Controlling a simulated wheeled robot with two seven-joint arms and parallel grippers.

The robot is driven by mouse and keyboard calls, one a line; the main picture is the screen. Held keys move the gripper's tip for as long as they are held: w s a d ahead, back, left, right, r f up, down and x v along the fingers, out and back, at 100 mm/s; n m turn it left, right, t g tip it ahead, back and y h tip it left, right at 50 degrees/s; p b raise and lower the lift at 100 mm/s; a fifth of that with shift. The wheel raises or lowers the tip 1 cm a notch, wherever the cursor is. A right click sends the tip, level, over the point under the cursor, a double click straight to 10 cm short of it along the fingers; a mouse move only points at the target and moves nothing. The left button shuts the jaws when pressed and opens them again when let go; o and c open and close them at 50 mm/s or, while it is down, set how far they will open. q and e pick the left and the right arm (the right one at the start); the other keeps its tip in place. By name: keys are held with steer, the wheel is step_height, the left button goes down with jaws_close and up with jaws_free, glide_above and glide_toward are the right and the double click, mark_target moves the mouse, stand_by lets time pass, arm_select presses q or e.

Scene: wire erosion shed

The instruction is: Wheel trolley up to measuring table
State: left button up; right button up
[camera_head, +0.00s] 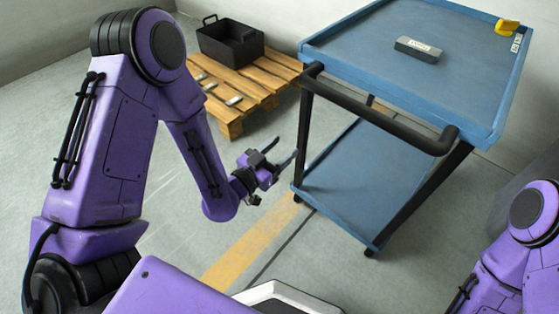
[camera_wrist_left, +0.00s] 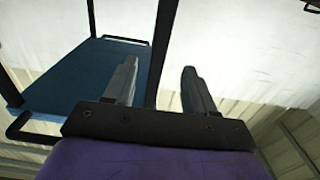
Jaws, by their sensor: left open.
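The blue two-shelf trolley (camera_head: 362,60) stands at the right in the head view, with its black push handle (camera_head: 380,112) facing me. My left gripper (camera_head: 284,150) is open just left of the trolley's near left black post, below the handle's left end. In the left wrist view, the open fingers (camera_wrist_left: 158,72) show a black post (camera_wrist_left: 164,45) between them in the picture; I cannot tell whether it is within their reach. My right gripper is out of view. I cannot make out a measuring table.
A grey block (camera_head: 418,49) and a yellow item (camera_head: 507,26) lie on the trolley top. A wooden pallet (camera_head: 262,88) with a black bin (camera_head: 230,45) stands at the back left. A yellow floor stripe (camera_head: 245,250) runs towards the trolley. A dark grey surface (camera_head: 528,115) is at the right edge.

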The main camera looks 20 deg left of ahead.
mark_target(301, 132)
arm_select(q)
steer(key=b+x, duration=0.1)
steer(key=x, duration=0.9)
steer(key=shift+w+d, duration=0.1)
steer(key=shift+w, duration=0.15)
jaws_close()
stand_by(1.3)
